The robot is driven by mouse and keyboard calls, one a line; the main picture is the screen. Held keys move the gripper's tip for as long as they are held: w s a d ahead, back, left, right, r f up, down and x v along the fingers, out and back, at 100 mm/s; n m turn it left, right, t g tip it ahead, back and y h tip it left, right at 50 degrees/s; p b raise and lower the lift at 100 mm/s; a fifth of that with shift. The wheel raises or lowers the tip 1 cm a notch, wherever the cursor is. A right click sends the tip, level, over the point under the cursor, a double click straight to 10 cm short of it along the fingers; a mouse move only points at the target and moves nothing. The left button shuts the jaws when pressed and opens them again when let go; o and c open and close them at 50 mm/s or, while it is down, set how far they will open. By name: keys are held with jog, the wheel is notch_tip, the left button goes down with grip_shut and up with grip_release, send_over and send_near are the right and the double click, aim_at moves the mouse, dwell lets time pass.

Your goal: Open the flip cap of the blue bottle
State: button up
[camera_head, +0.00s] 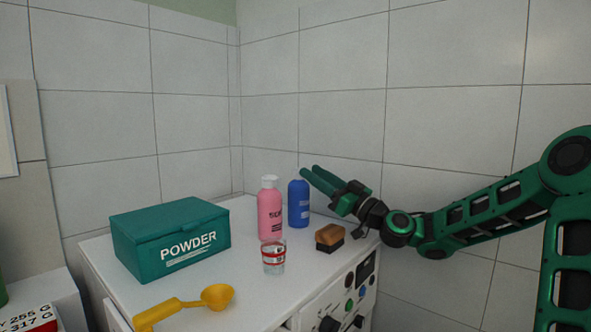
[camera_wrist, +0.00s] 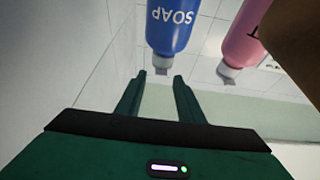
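The blue bottle (camera_head: 298,206) stands upright at the back of the white top, beside a pink bottle (camera_head: 270,212). In the wrist view, the blue bottle (camera_wrist: 170,25) appears upside down with its SOAP label, and a small grey-white cap part (camera_wrist: 161,65) shows at its end. I cannot tell whether the cap is open or shut. My gripper (camera_head: 308,170) comes in from the right at the height of the bottle's top. In the wrist view, my gripper (camera_wrist: 158,76) has its two fingers apart and empty, with the cap part just beyond and between the tips.
A green POWDER box (camera_head: 170,238) stands to the left. A glass with a red band (camera_head: 273,257) and a brown brush or sponge (camera_head: 330,236) stand in front of the bottles. A yellow scoop (camera_head: 185,305) lies at the front. Tiled walls (camera_head: 330,110) rise behind.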

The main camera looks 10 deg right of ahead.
aim_at(296, 169)
jog(key=x, duration=0.4)
jog(key=f+x, duration=0.1)
jog(key=x, duration=0.2)
jog(key=shift+w+a+r, duration=0.1)
jog(key=shift+w+a, duration=0.05)
jog(key=shift+w, duration=0.1)
jog(key=c, duration=0.7)
